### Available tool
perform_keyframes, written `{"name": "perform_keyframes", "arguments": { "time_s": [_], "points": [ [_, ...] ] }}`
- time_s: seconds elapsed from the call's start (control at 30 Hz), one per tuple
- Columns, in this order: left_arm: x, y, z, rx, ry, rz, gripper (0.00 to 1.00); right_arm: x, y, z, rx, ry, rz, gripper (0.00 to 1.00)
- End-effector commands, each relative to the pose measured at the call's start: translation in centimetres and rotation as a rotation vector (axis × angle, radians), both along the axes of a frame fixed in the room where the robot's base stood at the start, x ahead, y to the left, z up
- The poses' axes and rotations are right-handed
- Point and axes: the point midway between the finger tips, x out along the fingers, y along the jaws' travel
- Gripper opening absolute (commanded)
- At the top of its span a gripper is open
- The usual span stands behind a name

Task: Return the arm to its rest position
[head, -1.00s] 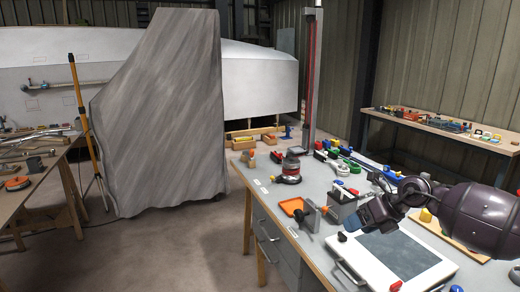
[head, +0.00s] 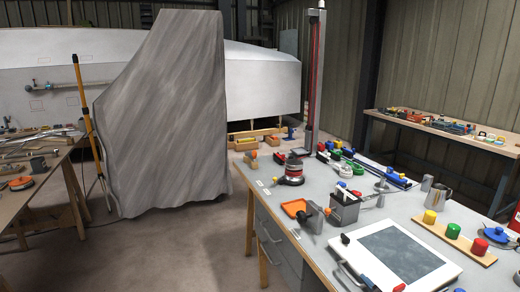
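No arm and no gripper of mine shows in the head view now. The grey-topped workbench (head: 325,239) that stood under my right arm is fully uncovered. On it lie a white framed panel with a dark grey face (head: 405,256), a grey holder box with tools (head: 344,208), and a wooden strip (head: 450,238) bearing a yellow, a green and a red knob. Where my two grippers are, and whether they hold anything, is out of view.
An orange tray (head: 294,208) and a red-and-black sander (head: 292,171) stand on the bench. A metal jug (head: 440,196) stands at its right. A grey draped sheet (head: 165,115) rises at left centre. A side bench (head: 440,127) stands behind. Floor (head: 190,255) is clear in front.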

Motion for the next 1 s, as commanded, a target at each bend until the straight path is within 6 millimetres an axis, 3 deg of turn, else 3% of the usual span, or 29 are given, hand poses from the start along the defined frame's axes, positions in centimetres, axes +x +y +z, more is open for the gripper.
{"name": "perform_keyframes", "arguments": {
  "time_s": [0.03,0.2,0.43,0.6,0.77,1.0],
  "points": [
    [0.0,0.0,0.0,0.000,0.000,0.000,0.00,-1.8,-0.6,-1.9,0.059,0.065,-0.040,0.70],
    [0.0,0.0,0.0,0.000,0.001,0.000,0.00,-7.5,-2.4,-6.9,0.228,0.232,-0.161,0.70],
    [-0.3,0.1,-0.1,0.001,0.005,0.001,0.00,-16.1,-4.8,-12.7,0.347,0.387,-0.328,0.70],
    [-0.5,0.1,-0.2,0.001,0.010,0.003,0.00,-21.4,-5.3,-15.9,0.374,0.479,-0.407,0.70],
    [-0.6,0.1,-0.3,0.001,0.011,0.003,0.00,-23.7,-5.6,-17.0,0.373,0.519,-0.429,0.70],
    [-0.4,0.1,-0.2,0.000,0.009,0.002,0.00,-24.0,-5.6,-17.2,0.371,0.524,-0.430,0.70]
  ]
}}
